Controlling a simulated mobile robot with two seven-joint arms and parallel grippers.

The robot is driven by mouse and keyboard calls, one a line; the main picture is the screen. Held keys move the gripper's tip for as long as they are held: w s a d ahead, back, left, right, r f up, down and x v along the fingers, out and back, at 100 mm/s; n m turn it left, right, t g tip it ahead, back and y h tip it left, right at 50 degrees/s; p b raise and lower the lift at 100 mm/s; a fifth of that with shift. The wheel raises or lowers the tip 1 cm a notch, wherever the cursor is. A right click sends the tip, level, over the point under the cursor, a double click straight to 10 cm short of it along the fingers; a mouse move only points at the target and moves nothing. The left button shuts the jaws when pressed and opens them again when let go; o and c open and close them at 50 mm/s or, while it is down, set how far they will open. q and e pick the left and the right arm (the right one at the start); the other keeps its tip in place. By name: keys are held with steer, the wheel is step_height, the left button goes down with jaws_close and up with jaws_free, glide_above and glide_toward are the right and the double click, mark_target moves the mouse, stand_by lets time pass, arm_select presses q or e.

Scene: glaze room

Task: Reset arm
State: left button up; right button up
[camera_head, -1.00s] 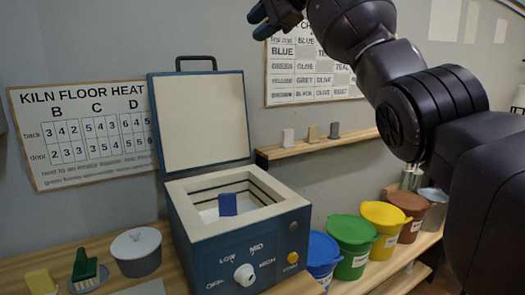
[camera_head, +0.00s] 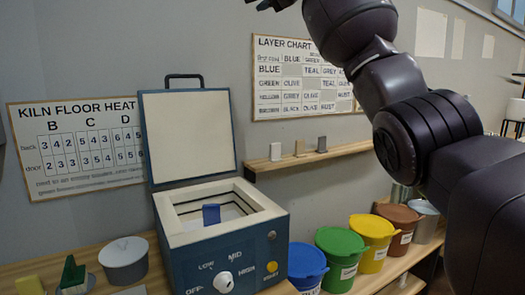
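My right arm (camera_head: 425,125) reaches in from the right and goes up past the top edge. Only a small dark part of its gripper (camera_head: 272,4) shows at the top edge, too little to tell its state. My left gripper and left arm are out of the picture. The blue kiln (camera_head: 225,245) stands on the bench with its lid (camera_head: 187,135) raised. A blue tile (camera_head: 211,214) stands upright inside the kiln. The white knob (camera_head: 223,282) is on the kiln's front.
Lidded buckets in blue (camera_head: 307,262), green (camera_head: 341,245), yellow (camera_head: 374,230) and brown (camera_head: 398,216) stand right of the kiln. A wall shelf (camera_head: 310,158) holds small tiles. Charts hang behind.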

steer(key=w+d+f+n+t+h, duration=0.1)
steer(key=d+f+n+t, duration=0.25)
steer(key=f, duration=0.75)
steer(key=w+d+f+n+t+h, duration=0.15)
steer(key=d+f, duration=0.25)
steer(key=f, duration=0.6)
steer(key=s+d+f+n+h, duration=0.1)
steer(key=s+d+f, duration=0.2)
steer(key=f, duration=0.6)
steer(key=s+d+f+p, duration=0.1)
steer(key=s+d+f, duration=0.15)
steer(key=f, duration=0.55)
steer(key=s+d+f+n+h, duration=0.1)
steer(key=s+d+f, duration=0.15)
steer(key=f, duration=0.65)
steer(key=s+d+f+m+g+h, duration=0.1)
steer(key=s+d+f, duration=0.3)
steer(key=s+f, duration=0.8)
steer(key=s+d+f+m+g+h, duration=0.1)
steer(key=s+d+f+g+h, duration=0.2)
steer(key=s+f, duration=1)
steer(key=s+d+f+m+g+h, duration=0.1)
steer(key=s+d+f, duration=0.4)
steer(key=s+f, duration=0.7)
steer(key=s+g+h, duration=0.1)
steer(key=s+g, duration=0.1)
steer(key=s, duration=0.3)
steer(key=shift+d+f+m+p, duration=0.25)
steer(key=shift+f+m+p, duration=0.05)
steer(key=shift+f+p, duration=0.1)
